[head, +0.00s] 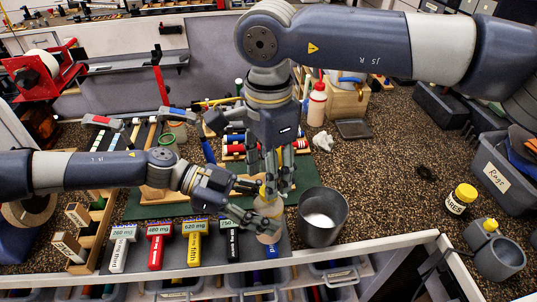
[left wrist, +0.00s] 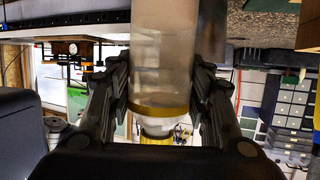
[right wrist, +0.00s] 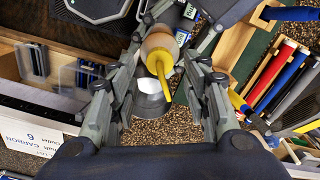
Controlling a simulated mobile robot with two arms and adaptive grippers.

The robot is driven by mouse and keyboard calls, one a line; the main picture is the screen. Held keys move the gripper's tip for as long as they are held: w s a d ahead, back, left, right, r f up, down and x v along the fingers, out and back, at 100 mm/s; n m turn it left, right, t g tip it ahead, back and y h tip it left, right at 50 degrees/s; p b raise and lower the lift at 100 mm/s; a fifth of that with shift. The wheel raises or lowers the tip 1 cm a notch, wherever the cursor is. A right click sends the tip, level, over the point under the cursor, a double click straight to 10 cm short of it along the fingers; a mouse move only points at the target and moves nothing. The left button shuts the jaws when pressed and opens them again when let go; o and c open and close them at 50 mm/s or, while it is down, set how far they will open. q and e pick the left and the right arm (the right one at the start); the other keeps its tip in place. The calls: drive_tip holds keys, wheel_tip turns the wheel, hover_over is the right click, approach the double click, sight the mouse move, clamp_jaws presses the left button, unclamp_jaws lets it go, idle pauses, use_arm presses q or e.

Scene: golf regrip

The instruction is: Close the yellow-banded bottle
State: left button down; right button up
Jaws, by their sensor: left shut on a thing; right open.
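The yellow-banded bottle (left wrist: 172,60) is pale and translucent, with a yellow band near its neck. In the head view the bottle (head: 267,237) stands upright at the bench's front edge. My left gripper (head: 262,216) is shut around its upper body. A yellow cap with a long thin spout (right wrist: 160,62) sits at the bottle's mouth; I cannot tell how tightly. My right gripper (head: 272,188) points down from above, open, with its fingers on either side of the yellow cap. Its fingers partly hide the cap in the head view.
A grey metal cup (head: 322,233) stands close to the bottle's right. Labelled grips (head: 158,246) lie to the left. A yellow-lidded jar (head: 460,199), a grey holder (head: 500,259) and a Rags bin (head: 494,178) are at right. A red-topped bottle (head: 317,106) stands behind.

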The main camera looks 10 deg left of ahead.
drive_tip(key=shift+f, duration=1.95)
drive_tip(key=shift+c, duration=0.6)
clamp_jaws()
drive_tip(key=m, duration=0.4)
drive_tip(key=shift+m, duration=0.4)
drive_tip(key=m, duration=0.3)
drive_tip(key=shift+m, duration=0.4)
drive_tip(key=shift+o, duration=0.8)
unclamp_jaws()
drive_tip(key=shift+r, duration=0.1)
drive_tip(key=shift+r, duration=2.2)
